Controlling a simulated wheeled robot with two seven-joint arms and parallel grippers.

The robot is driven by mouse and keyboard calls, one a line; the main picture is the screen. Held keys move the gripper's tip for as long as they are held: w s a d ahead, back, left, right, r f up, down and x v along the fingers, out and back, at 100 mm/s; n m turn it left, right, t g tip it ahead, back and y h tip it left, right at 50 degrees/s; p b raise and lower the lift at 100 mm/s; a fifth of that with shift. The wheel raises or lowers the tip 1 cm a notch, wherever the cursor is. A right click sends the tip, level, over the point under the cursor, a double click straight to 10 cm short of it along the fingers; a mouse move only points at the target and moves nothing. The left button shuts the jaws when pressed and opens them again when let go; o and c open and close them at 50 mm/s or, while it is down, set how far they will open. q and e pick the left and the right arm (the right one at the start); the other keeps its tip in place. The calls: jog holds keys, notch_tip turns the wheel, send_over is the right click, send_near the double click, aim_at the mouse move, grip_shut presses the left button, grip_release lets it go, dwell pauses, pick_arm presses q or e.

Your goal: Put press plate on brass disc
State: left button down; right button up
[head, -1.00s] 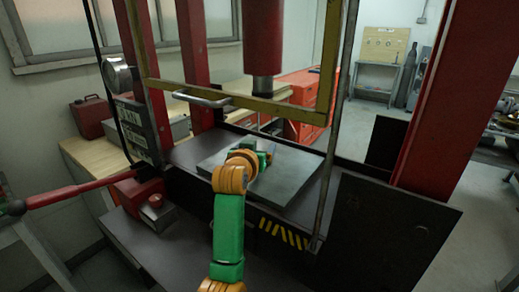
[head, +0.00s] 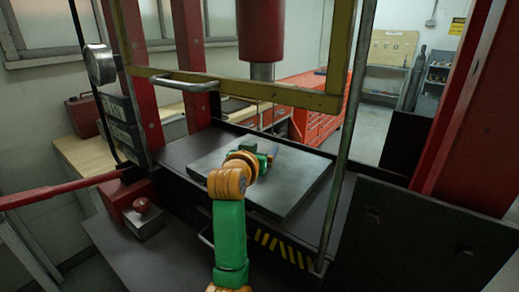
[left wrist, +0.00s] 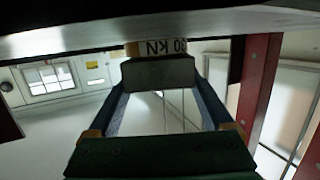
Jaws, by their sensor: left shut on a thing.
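My left gripper (head: 268,157) reaches in over the grey slab on the press bed, seen from behind. In the left wrist view its two blue-grey fingers (left wrist: 160,100) are shut on a dark grey block (left wrist: 158,73), which I take to be the press plate. In the head view the held block is mostly hidden by the gripper. My right gripper is not in view.
The grey slab (head: 290,195) lies on the dark press bed (head: 180,152). The red ram (head: 260,35) hangs above it. A yellow guard frame (head: 300,98) and a grey rod (head: 345,150) stand in front. A red lever (head: 60,191) sticks out at left.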

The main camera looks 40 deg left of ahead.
pick_arm(q)
jog(key=shift+f, duration=0.1)
jog(key=shift+s+d+f+b, duration=0.3)
jog(key=shift+s+f+b, duration=0.05)
jog(key=shift+s, duration=0.05)
grip_release()
jog(key=shift+s+f, duration=0.1)
jog(key=shift+s, duration=0.05)
